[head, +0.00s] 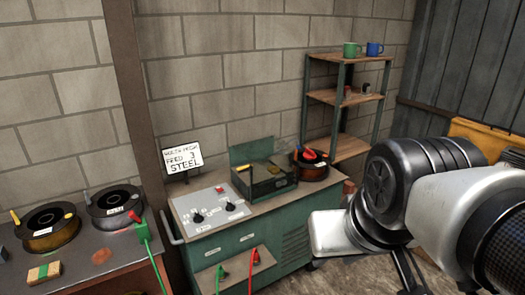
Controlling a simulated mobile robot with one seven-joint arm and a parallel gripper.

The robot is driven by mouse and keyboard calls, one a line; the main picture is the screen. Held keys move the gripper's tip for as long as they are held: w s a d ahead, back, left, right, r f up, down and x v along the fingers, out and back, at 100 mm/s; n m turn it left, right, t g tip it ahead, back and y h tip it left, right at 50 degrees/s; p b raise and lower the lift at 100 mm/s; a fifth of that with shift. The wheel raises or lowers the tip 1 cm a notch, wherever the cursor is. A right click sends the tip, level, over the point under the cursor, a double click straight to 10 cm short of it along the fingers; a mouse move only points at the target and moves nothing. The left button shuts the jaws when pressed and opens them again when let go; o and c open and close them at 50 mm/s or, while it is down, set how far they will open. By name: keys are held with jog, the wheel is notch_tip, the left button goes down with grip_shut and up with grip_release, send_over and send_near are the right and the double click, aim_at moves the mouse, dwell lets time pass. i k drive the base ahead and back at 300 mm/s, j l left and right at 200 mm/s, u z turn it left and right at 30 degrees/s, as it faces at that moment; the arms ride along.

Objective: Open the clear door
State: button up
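I cannot make out any clear door or jaw crusher in the head view. My arm reaches in from the right side and covers the lower right of the picture. My gripper is not in view, so its opening and anything in it are hidden. What lies behind my arm cannot be seen.
A green machine (215,251) with a knob panel (213,208) stands by the block wall. A green tray (265,184) and a spool (313,172) sit on it. A bench (70,266) with spools is left. A shelf (345,98) with mugs stands behind.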

aim_at(296, 183)
jog(key=i+l+u, duration=0.3)
jog(key=i+l, duration=1.1)
jog(key=i, duration=0.1)
